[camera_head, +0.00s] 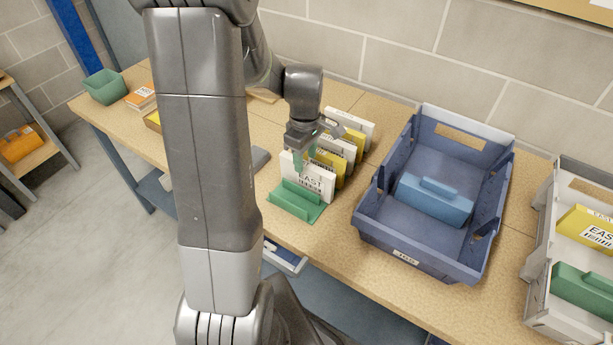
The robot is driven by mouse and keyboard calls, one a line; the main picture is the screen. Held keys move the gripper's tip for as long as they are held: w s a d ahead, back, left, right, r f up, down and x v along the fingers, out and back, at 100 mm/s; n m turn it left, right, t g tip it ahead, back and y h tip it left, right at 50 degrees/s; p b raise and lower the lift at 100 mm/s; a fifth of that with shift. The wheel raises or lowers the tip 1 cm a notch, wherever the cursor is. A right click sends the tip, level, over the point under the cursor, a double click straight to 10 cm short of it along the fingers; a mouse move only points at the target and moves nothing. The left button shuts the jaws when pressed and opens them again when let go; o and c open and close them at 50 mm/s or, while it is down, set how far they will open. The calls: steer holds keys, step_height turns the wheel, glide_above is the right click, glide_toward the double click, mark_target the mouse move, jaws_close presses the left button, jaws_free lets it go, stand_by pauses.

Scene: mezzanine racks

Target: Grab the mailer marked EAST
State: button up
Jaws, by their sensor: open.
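A white mailer marked EAST (318,186) stands upright at the front of a row of mailers in a green holder (290,208). Behind it stand several yellow and white mailers (350,123); their markings are partly hidden or too small to read. My gripper (314,150) is open, just above the upper left part of the front mailer. One teal finger hangs at that mailer's top edge; I cannot tell whether it touches. A yellow mailer also marked EAST (582,229) lies in the grey tote at the far right.
A blue tote (381,232) with a blue block-like item (434,199) stands right of the holder. The grey tote (541,300) also holds a green item (583,291). A green bin (104,86) and orange item (141,95) sit at the bench's left end. A block wall stands behind.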

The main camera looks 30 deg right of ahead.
mark_target(306, 164)
steer(key=f, duration=0.5)
steer(key=shift+s+p, duration=0.3)
jaws_close()
